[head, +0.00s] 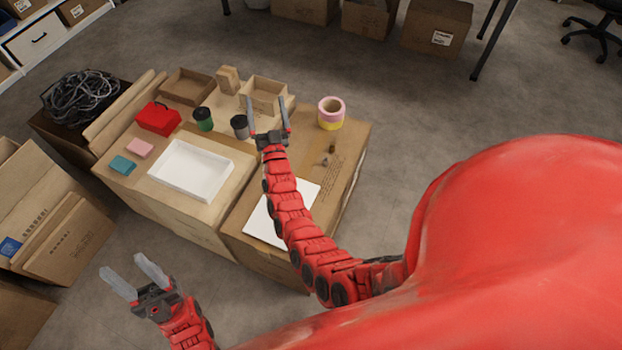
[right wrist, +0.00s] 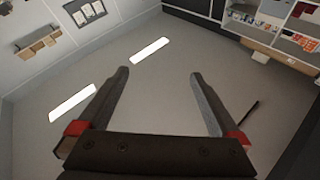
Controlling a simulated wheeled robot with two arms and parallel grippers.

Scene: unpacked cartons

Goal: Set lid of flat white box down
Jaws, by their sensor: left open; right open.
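The flat white box (head: 192,170) sits open and empty on the left carton top. Its lid appears as a flat white panel (head: 261,224) lying on the right carton top, to the right of the box and partly hidden under my right arm. My right gripper (head: 266,102) is open with nothing between its fingers, beyond the lid and near the small cartons. It also shows open and empty in the right wrist view (right wrist: 158,85). My left gripper (head: 133,272) is open and empty, over the floor in front of the cartons, apart from box and lid.
Around the box are a red case (head: 158,118), a green jar (head: 203,119), a grey-bodied jar (head: 240,126), a pink block (head: 140,147) and a teal block (head: 123,165). Tape rolls (head: 331,112) stand at the right. Open cartons (head: 187,87) line the back.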

